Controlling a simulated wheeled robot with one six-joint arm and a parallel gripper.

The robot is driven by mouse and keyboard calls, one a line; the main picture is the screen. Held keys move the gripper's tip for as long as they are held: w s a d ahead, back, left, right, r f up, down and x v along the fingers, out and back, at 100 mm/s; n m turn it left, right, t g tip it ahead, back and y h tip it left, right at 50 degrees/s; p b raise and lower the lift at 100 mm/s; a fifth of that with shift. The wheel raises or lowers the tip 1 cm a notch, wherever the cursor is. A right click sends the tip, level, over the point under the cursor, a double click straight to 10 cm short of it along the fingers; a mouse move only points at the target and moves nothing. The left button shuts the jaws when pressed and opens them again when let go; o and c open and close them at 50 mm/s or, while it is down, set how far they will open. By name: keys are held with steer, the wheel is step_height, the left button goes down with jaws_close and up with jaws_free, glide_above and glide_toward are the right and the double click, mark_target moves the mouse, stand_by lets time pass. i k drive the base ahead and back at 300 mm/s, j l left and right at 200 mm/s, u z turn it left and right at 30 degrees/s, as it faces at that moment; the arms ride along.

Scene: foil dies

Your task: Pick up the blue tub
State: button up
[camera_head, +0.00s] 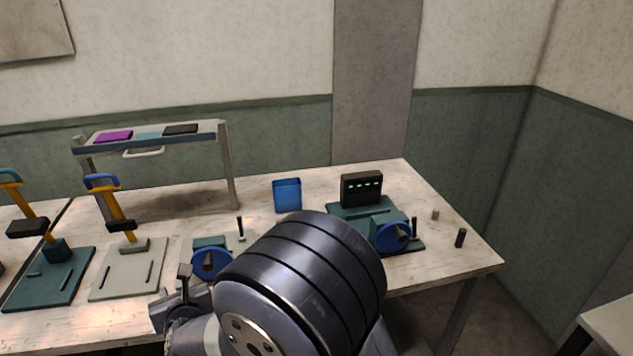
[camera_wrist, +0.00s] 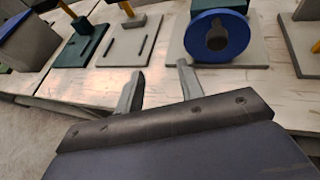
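The blue tub (camera_head: 287,196) stands upright on the table toward the back, between the shelf rack and the dark box with green lights. I cannot make out the tub in the wrist view. My gripper (camera_wrist: 159,88) shows in the wrist view with its two fingers apart and nothing between them. It is at the table's front edge, in front of a grey plate with a blue wheel. In the head view my arm covers part of the table's front middle, and the gripper's fingers are not clearly visible there.
A shelf rack (camera_head: 157,137) stands left of the tub. The dark box (camera_head: 361,189) with a teal base and blue wheel (camera_head: 391,238) stands right of it. Another blue wheel (camera_head: 211,263) is nearer the front. Presses with yellow levers (camera_head: 118,211) stand at left. Small dark posts stand about.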

mark_target(287, 193)
steer(key=i+j+z, duration=0.1)
steer(key=i+j, duration=0.15)
steer(key=i, duration=0.2)
steer(key=i+j+z, duration=0.15)
steer(key=i+j, duration=0.15)
steer(key=i+l+z, duration=0.2)
steer(key=l, duration=0.15)
steer(key=i+l+z, duration=0.2)
steer(key=l, duration=0.15)
steer(key=k, duration=0.1)
